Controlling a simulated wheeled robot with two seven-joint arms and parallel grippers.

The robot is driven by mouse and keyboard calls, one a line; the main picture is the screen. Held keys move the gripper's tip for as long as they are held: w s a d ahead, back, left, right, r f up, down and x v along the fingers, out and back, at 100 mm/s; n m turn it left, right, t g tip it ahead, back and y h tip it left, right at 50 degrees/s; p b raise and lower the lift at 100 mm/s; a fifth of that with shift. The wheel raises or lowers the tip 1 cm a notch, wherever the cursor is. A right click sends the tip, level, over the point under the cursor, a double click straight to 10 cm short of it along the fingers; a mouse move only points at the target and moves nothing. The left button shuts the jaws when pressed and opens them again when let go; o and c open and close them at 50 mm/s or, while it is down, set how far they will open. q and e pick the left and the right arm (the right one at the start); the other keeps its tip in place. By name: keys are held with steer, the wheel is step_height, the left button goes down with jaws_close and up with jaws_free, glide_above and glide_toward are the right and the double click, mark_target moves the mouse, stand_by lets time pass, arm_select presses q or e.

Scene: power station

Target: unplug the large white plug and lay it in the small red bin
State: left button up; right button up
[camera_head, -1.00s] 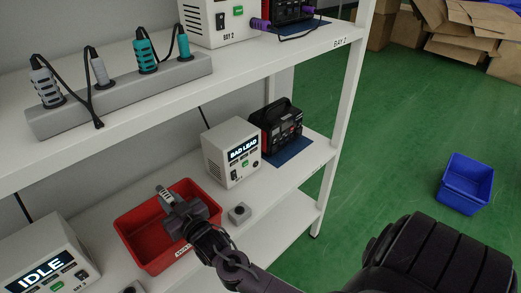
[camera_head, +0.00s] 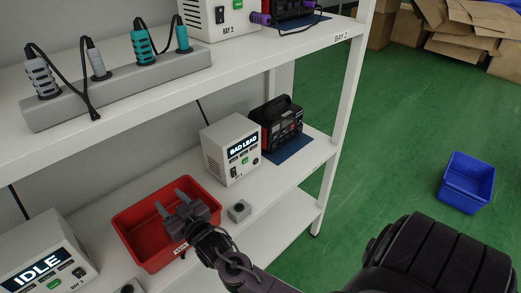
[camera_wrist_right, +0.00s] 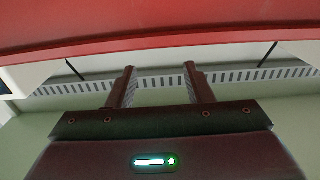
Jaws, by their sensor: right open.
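A large white plug with grey stripes (camera_head: 41,77) stands at the left end of the grey power strip (camera_head: 120,88) on the upper shelf, beside a smaller white plug (camera_head: 97,62). The small red bin (camera_head: 137,238) is on the lower shelf. My right gripper (camera_head: 171,200) is over the bin, its two fingers spread with nothing between them. In the right wrist view, the open fingers (camera_wrist_right: 157,85) show below a red wall of the bin (camera_wrist_right: 160,25). The gripper hides part of the bin's inside, and I see no plug in the rest. My left gripper is not in view.
Two teal plugs (camera_head: 144,48) stand on the strip's right part. A white BAD LEAD unit (camera_head: 232,150) and a black device (camera_head: 278,125) stand right of the bin; an IDLE unit (camera_head: 45,262) stands left. A blue bin (camera_head: 467,182) sits on the green floor.

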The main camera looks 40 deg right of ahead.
steer(key=s, duration=0.7)
steer(key=shift+s+d+b, duration=0.15)
steer(key=shift+b, duration=0.2)
steer(key=s+d+f+n+g, duration=0.2)
steer(key=s+f+g, duration=0.1)
steer(key=s+g, duration=1.3)
steer(key=s+f, duration=0.3)
steer(key=f, duration=1.3)
steer(key=s+f, duration=0.3)
steer(key=f, duration=1.3)
steer(key=s+d+f+g, duration=0.1)
steer(key=s+d+f, duration=0.2)
steer(key=s+f, duration=1.3)
steer(key=shift+s+f+h, duration=0.3)
steer(key=shift+s, duration=0.95)
